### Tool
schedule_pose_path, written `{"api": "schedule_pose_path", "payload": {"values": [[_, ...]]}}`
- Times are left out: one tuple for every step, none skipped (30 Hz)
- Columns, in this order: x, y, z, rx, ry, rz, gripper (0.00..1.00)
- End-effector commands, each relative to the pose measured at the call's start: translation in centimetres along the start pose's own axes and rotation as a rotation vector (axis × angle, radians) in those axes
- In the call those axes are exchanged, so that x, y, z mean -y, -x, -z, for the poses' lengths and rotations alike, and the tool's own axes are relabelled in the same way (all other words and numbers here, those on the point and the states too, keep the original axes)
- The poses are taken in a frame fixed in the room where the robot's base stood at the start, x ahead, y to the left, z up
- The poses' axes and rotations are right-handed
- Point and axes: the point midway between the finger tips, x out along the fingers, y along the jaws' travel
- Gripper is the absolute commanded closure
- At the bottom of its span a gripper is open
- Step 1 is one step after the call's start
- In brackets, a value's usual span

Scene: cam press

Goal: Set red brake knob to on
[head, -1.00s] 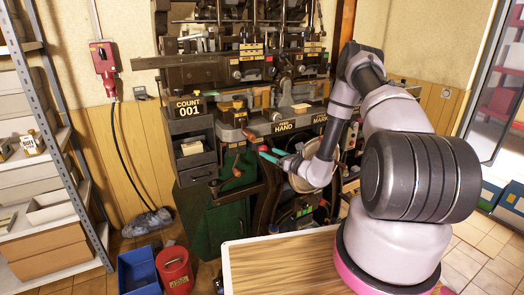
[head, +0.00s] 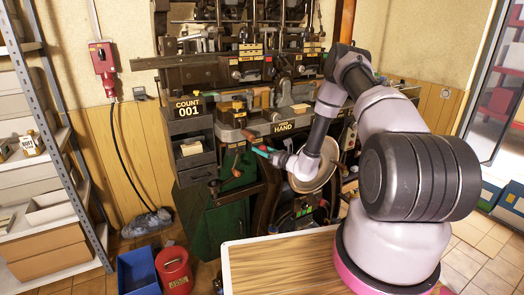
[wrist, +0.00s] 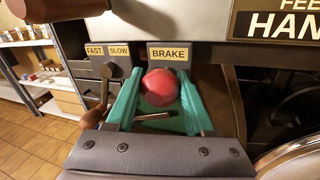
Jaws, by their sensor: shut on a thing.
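The red brake knob (wrist: 160,87) is a round red ball just below the BRAKE label (wrist: 170,54) in the wrist view. My gripper (wrist: 158,98) has teal fingers, one on each side of the knob, and is shut on it. A short metal rod shows below the knob, between the fingers. In the head view my gripper (head: 263,151) is at the front of the press, below and left of the FEED HAND plate (head: 283,126). The knob is small and hard to make out there.
A lever with a brown handle (wrist: 94,117) hangs under the FAST/SLOW label (wrist: 107,50), close to the left finger. A round wheel (head: 312,170) stands beside my wrist. A drawer unit (head: 190,150) stands left of the gripper. A wooden table (head: 285,265) is in front.

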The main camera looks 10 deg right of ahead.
Motion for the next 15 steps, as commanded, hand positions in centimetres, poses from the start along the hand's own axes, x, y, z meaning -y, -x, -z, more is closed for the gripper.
{"api": "schedule_pose_path", "payload": {"values": [[0.1,0.0,0.0,0.000,0.000,0.001,1.00],[0.1,0.0,0.0,0.000,0.000,0.001,1.00],[0.0,0.1,0.0,0.000,0.000,0.001,1.00],[0.0,0.3,0.0,0.000,0.000,0.001,1.00],[0.0,0.5,0.0,-0.001,-0.001,0.002,1.00],[-0.1,0.9,0.1,-0.002,-0.002,0.002,1.00],[-0.2,1.4,0.1,-0.003,-0.001,0.002,1.00],[-0.3,1.8,0.2,-0.003,-0.001,0.002,1.00],[-0.5,2.5,0.2,-0.003,-0.002,0.003,1.00],[-0.7,3.0,0.2,-0.003,-0.002,0.002,1.00],[-0.8,3.4,0.2,-0.003,-0.002,0.002,1.00],[-0.9,3.7,0.2,-0.002,-0.002,0.003,1.00],[-0.9,3.9,0.2,-0.001,-0.001,0.003,1.00],[-1.0,3.9,0.2,-0.001,-0.001,0.003,1.00],[-1.0,3.9,0.2,-0.001,0.000,0.002,1.00]]}}
